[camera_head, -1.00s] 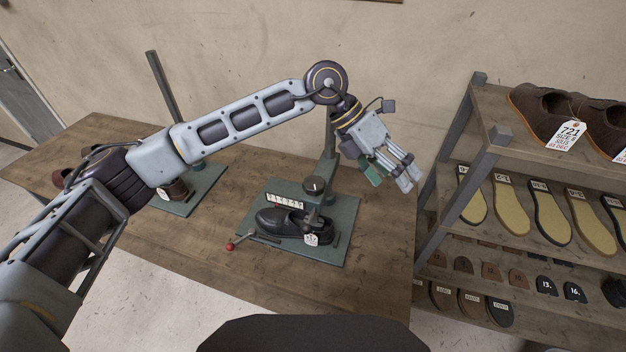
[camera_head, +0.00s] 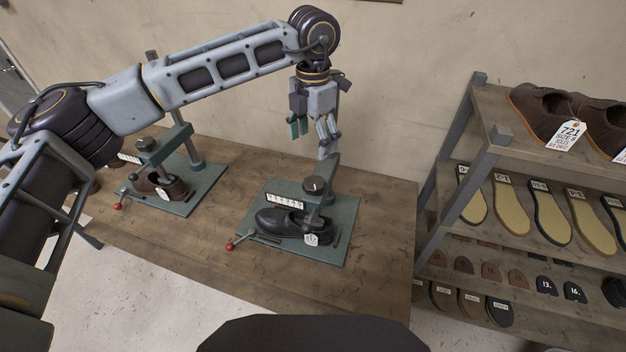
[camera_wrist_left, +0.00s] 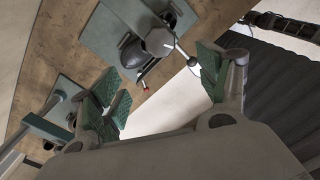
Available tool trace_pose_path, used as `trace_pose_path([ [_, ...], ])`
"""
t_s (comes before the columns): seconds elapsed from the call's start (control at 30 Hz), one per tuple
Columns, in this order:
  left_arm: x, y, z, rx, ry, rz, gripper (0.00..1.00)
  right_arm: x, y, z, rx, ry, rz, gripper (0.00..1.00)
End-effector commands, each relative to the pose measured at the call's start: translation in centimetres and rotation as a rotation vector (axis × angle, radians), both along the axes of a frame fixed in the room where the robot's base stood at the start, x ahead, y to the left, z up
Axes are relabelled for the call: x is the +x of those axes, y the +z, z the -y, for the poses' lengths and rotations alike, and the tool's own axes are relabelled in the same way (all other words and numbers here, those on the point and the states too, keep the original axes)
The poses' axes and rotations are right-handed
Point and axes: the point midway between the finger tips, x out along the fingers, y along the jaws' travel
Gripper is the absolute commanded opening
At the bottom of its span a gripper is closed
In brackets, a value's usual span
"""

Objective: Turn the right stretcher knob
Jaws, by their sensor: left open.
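The right stretcher (camera_head: 345,215) is a green-grey base plate with a post and an arm, standing on the wooden table. Its dark round knob (camera_head: 314,186) with a small pale mark sits on top of the arm. A black shoe (camera_head: 275,222) with a white tag lies under it, and a red-tipped lever (camera_head: 230,246) sticks out to the front left. My left gripper (camera_head: 312,136) is open and empty, pointing down, above and behind the knob and apart from it. Its spread green-padded fingers show in the left wrist view (camera_wrist_left: 160,88). My right gripper is out of view.
A second stretcher (camera_head: 205,180) with a brown shoe stands on the left, its knob (camera_head: 145,144) on top. A shelf rack (camera_head: 445,190) with soles and brown shoes stands close to the table's right end. The table (camera_head: 210,222) between the stretchers is clear.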

Motion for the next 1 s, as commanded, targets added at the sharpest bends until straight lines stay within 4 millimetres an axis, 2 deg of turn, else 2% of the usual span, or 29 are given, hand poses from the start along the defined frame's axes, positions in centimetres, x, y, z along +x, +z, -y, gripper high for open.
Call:
trace_pose_path([
  [0.37,0.0,-0.9,0.0,-0.001,-0.001,-0.003,0.76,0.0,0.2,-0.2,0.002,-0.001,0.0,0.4],
  [0.57,-0.1,-2.8,0.0,-0.001,-0.002,-0.004,0.76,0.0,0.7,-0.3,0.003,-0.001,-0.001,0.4],
  [1.0,-0.1,-8.6,0.0,-0.001,-0.001,-0.004,0.76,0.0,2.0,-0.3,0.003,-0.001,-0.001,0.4],
])
